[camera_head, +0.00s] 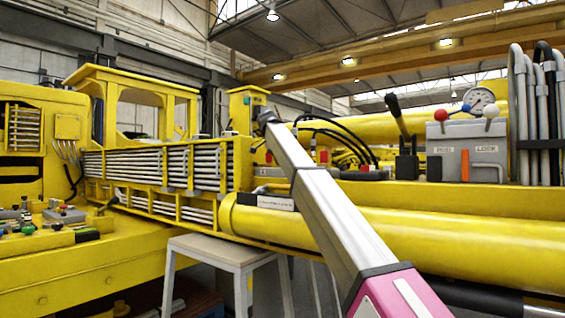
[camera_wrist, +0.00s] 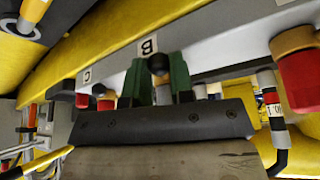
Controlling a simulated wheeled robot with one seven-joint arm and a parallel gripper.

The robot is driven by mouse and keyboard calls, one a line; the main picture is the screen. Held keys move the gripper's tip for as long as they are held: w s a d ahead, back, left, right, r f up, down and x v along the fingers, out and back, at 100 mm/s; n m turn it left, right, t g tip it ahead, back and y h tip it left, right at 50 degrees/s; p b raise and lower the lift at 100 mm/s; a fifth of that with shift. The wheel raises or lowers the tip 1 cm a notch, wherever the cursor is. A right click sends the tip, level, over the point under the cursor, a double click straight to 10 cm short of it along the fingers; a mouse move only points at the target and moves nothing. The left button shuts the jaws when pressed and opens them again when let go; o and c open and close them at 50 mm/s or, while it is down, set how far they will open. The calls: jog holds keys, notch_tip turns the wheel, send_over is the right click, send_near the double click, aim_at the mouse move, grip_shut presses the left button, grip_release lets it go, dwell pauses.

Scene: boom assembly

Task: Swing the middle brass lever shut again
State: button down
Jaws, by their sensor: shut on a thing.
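My gripper (camera_wrist: 159,78) shows in the wrist view, its two green fingers closed around a small part at label B (camera_wrist: 148,46). A dark round end (camera_wrist: 158,63) shows between the fingers. By its place at B, this is the middle lever; its brass and its swing angle are mostly hidden by the fingers. The lever's station is on a grey bar (camera_wrist: 215,45), which also carries label C (camera_wrist: 87,76) to the left. In the head view the fingers are hidden behind my own arm.
A red cap (camera_wrist: 302,82) with a brass collar (camera_wrist: 292,40) stands close at right in the wrist view. Smaller red caps (camera_wrist: 82,100) sit at left. In the head view, black hoses (camera_head: 345,140) and a grey control box (camera_head: 467,150) lie right of my arm.

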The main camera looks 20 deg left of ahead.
jog(key=shift+w+a+m, duration=0.2)
jog(key=shift+a+m, duration=0.05)
jog(key=shift+m, duration=0.45)
jog(key=c, duration=1)
grip_release()
